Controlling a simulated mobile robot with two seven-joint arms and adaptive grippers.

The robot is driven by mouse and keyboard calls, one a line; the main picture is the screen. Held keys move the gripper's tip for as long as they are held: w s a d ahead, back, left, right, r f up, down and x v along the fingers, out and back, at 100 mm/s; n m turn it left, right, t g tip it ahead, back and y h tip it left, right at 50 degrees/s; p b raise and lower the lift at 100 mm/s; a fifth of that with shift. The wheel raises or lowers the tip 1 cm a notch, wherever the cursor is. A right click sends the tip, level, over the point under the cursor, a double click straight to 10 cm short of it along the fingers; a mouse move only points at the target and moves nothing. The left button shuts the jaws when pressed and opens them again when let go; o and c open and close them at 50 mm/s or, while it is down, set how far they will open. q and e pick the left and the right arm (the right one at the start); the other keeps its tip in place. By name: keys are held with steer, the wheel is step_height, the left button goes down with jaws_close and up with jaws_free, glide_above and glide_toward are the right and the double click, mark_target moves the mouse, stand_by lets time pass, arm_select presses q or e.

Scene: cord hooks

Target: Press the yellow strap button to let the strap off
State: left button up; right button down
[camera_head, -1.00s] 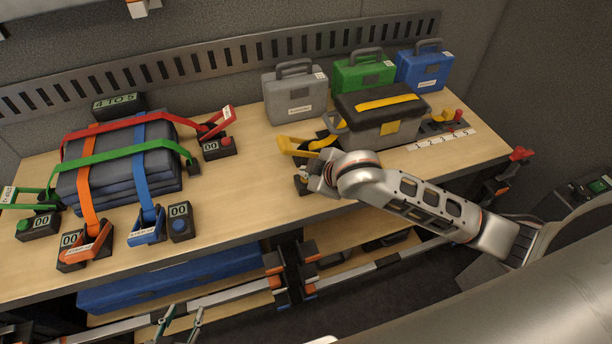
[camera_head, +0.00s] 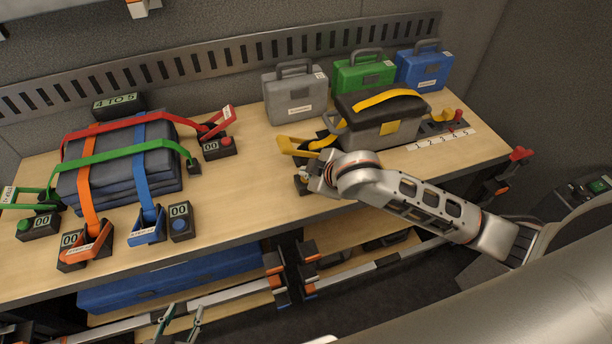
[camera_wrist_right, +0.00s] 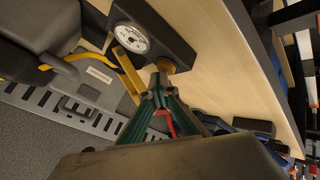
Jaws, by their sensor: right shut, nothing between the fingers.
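The yellow strap (camera_head: 385,97) arches slackly over the lid of the grey toolbox (camera_head: 375,128). Its yellow buckle lever (camera_head: 296,144) stands raised at the toolbox's left and also shows in the right wrist view (camera_wrist_right: 128,72). My right gripper (camera_wrist_right: 160,74) is shut and empty, its tips at the yellow button (camera_wrist_right: 166,66) on the dark gauge box (camera_wrist_right: 178,40). They look touching, but the exact contact is unclear. In the head view my right wrist largely hides the button. My left gripper (camera_head: 183,312) is low in front of the table, fingers apart, nothing between them.
Left on the table (camera_head: 255,200), a dark folded stack (camera_head: 115,172) is bound by red, green, orange and blue straps with counter boxes. Grey (camera_head: 295,98), green (camera_head: 364,76) and blue (camera_head: 424,70) cases stand behind.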

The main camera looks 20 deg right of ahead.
steer(key=shift+r, duration=0.65)
steer(key=shift+r, duration=2.5)
